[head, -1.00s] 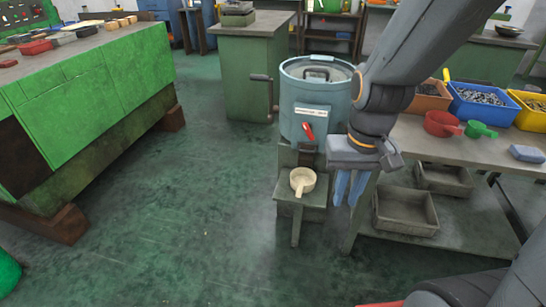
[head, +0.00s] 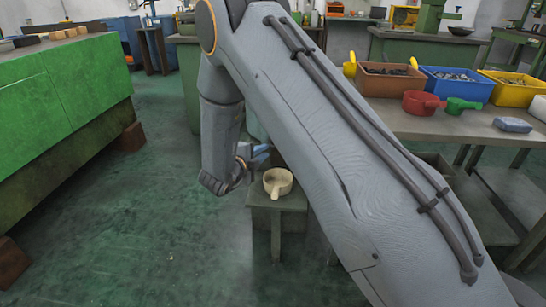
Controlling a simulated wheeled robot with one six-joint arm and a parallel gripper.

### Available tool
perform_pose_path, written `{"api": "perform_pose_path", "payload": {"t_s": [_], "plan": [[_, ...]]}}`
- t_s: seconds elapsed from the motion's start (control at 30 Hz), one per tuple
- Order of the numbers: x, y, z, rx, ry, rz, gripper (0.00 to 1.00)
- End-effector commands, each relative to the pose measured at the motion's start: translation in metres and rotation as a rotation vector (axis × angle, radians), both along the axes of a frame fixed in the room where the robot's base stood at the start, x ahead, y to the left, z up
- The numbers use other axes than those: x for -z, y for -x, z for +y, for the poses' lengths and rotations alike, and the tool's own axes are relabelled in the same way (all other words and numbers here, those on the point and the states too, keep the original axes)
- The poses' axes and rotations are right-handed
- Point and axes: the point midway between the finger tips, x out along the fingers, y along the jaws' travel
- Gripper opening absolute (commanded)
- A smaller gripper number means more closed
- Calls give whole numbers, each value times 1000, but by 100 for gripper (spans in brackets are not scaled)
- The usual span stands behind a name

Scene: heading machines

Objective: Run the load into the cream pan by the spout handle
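The cream pan (head: 278,183) sits upright on a small green stand (head: 290,203), with its stub handle toward me. My gripper (head: 262,155), with blue fingers, is just above and left of the pan, pointing right. My arm blocks the view around its fingertips, so I cannot tell whether they are open or touch anything. Only a sliver of the blue-grey drum (head: 254,125) shows behind my arm. Its red spout handle and spout are hidden. I cannot make out any load in the pan.
A long green bench (head: 60,110) stands on the left. Green floor is clear between bench and stand.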

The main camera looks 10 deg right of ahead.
Motion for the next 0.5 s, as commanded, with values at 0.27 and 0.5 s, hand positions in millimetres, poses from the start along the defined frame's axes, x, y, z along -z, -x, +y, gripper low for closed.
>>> {"api": "perform_pose_path", "payload": {"t_s": [0.27, 0.5], "plan": [[11, -7, -13, 61, 3, -60, 17], [18, -35, -37, 59, 2, -60, 17]]}}
